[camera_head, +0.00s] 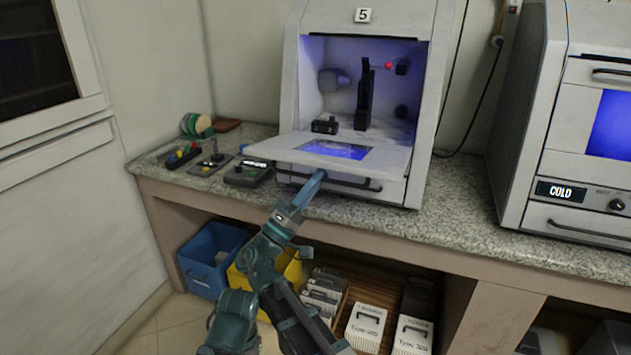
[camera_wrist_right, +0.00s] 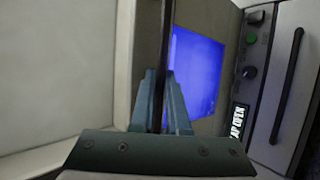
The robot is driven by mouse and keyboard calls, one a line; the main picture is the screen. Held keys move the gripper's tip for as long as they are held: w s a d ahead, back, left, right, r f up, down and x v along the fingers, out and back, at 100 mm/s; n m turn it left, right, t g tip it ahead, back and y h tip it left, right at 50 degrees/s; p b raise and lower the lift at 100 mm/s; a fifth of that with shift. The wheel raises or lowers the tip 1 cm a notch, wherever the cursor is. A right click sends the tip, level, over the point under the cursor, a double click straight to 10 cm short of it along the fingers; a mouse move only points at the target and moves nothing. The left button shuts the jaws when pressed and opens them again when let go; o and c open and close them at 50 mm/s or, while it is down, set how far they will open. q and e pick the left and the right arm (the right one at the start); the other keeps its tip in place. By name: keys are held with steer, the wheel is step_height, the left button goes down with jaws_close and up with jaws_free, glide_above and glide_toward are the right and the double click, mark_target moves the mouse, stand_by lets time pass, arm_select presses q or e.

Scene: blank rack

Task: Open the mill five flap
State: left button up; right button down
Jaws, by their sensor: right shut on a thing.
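The mill with the number 5 plate (camera_head: 363,15) stands on the counter. Its pale flap (camera_head: 385,155), with a blue-lit window, is swung down and stands out nearly level at the front of the lit chamber. A dark handle bar (camera_head: 352,183) runs along the flap's front edge. My right gripper (camera_head: 320,174) is shut on the flap handle. In the right wrist view its two fingers (camera_wrist_right: 161,80) close around the dark bar, and the flap window (camera_wrist_right: 197,75) glows blue beside them. My left gripper is not in view.
Inside the chamber stand a black fixture (camera_head: 365,97) and a red knob (camera_head: 388,65). Control boxes (camera_head: 247,174) lie left of the mill. A second machine (camera_head: 540,110) stands right. Bins and cases fill the shelf below.

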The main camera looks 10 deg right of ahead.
steer(key=shift+w+d+f, duration=0.15)
steer(key=shift+w, duration=0.15)
steer(key=c, duration=0.9)
jaws_free()
steer(key=shift+w+f, duration=0.1)
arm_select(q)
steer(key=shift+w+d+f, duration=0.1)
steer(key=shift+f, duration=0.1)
